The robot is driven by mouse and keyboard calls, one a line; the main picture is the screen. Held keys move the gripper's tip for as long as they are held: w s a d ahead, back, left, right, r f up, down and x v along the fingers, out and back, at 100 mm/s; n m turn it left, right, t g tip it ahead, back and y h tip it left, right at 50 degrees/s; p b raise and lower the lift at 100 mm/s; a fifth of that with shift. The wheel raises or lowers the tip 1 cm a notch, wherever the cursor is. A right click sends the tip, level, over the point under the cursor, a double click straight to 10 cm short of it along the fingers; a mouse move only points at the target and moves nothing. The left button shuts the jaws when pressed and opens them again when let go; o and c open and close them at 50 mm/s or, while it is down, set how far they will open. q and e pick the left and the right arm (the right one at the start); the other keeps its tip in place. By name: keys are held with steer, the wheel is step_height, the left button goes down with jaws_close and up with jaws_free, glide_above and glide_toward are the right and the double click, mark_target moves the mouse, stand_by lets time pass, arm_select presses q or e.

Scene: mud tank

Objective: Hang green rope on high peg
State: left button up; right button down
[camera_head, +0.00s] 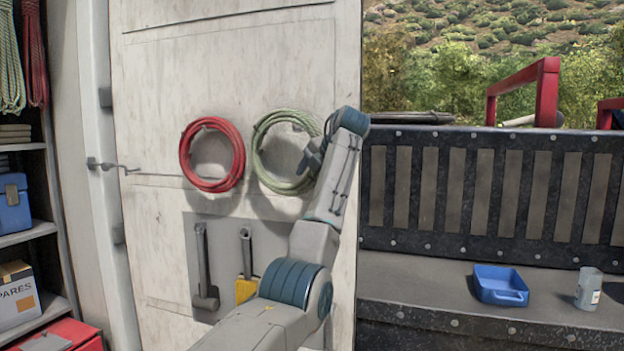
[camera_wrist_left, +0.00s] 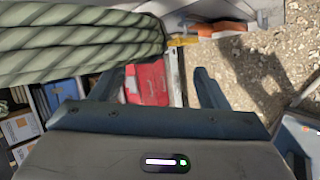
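A coil of green rope (camera_head: 262,150) hangs on the pale door panel, right of a coil of red rope (camera_head: 212,184). My left gripper (camera_head: 312,158) is at the green coil's right side. In the left wrist view the green rope (camera_wrist_left: 75,45) fills the upper left, close by the left finger. Whether a finger touches the rope I cannot tell. No high peg can be made out; what bears the coil is hidden. My right gripper is out of view.
A hammer (camera_head: 203,270) and a yellow-ended tool (camera_head: 246,268) hang below the coils. Shelves with a blue box (camera_head: 12,205) and more hanging ropes (camera_head: 10,60) stand at left.

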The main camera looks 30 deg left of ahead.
arm_select(q)
steer(key=shift+s+d, duration=0.25)
steer(key=shift+d, duration=0.1)
steer(key=shift+w, duration=0.1)
